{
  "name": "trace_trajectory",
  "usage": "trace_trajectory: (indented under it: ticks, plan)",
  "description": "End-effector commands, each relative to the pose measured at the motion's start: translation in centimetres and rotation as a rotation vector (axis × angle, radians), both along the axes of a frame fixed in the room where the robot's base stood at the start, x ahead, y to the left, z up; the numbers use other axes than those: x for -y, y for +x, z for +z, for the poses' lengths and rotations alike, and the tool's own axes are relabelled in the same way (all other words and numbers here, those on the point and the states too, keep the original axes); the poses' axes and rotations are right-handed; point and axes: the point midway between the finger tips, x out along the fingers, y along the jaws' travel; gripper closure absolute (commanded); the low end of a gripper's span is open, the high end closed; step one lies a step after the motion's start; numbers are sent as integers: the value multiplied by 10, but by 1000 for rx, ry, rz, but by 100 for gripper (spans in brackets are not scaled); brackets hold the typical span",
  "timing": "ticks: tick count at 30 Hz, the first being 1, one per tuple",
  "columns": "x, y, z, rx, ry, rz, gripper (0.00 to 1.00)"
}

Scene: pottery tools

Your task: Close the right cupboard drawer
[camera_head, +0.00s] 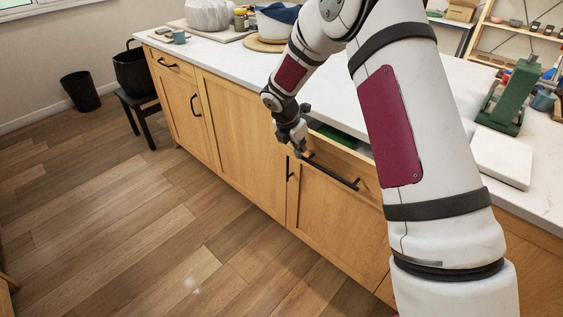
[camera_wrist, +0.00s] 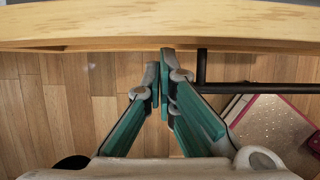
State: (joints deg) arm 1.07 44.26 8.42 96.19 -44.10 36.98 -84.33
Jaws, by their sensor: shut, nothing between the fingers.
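The right cupboard drawer (camera_head: 368,177) is partly open below the white countertop, with something green showing inside. Its black bar handle (camera_head: 334,173) is on the wooden front. My gripper (camera_head: 299,152) is at the left end of the drawer front, just left of the handle. In the wrist view the drawer front's wooden edge (camera_wrist: 110,28) spans the top, and the handle (camera_wrist: 202,68) is just right of the fingertips. My gripper (camera_wrist: 161,58) is shut and empty there, its tips at the drawer front. I cannot tell whether they touch it. My arm hides the drawer's right part.
The left drawer (camera_head: 174,66) looks closed. The countertop (camera_head: 225,58) carries bowls and pots at the far left, and a green tool (camera_head: 515,95) and a white slab (camera_head: 501,157) at the right. A black stool (camera_head: 139,108) stands beyond the cabinet. The wooden floor in front is clear.

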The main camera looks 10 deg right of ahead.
Motion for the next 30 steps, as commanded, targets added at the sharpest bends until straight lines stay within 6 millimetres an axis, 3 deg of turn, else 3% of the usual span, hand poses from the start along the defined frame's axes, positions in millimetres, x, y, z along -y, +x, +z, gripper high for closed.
trace_trajectory:
  ticks: [4,10,30]
  plan:
    - [22,15,-2,2,1,-2,100]
    - [39,26,-1,-1,1,0,100]
    - [41,30,0,0,1,2,100]
